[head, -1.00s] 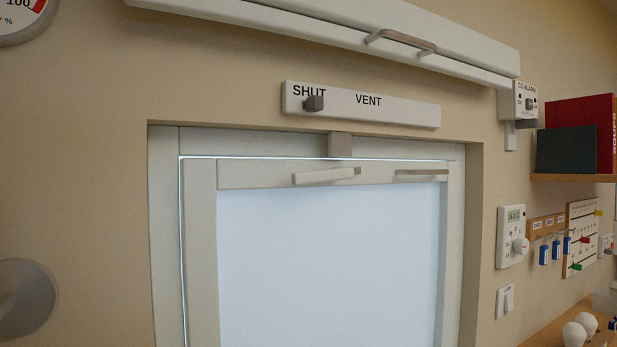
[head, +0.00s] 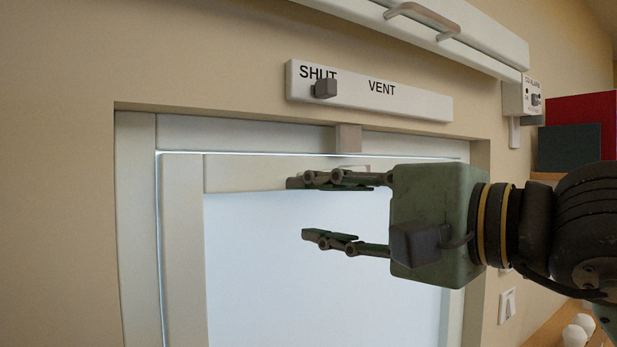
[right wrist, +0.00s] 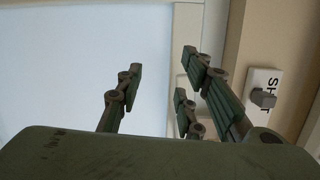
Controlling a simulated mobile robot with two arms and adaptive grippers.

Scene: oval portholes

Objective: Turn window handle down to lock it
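The white window sash (head: 181,250) fills the lower middle of the head view, set in a recess with a bright gap along its left and top edges. The window handle on its top rail is almost wholly hidden behind my right gripper. My right gripper (head: 302,210) comes in from the right, fingers pointing left, spread wide with nothing seen between them. Its upper finger overlaps the top rail and its lower finger is over the pane; contact cannot be told. In the right wrist view the open fingers (right wrist: 160,78) lie over pane and sash edge. My left gripper is out of view.
Above the window is a SHUT/VENT plate (head: 415,103) with its grey knob (head: 325,88) at SHUT. A white cover with a grey bar handle (head: 425,19) juts out above. A CO alarm (head: 522,98) and books (head: 569,148) are at the right.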

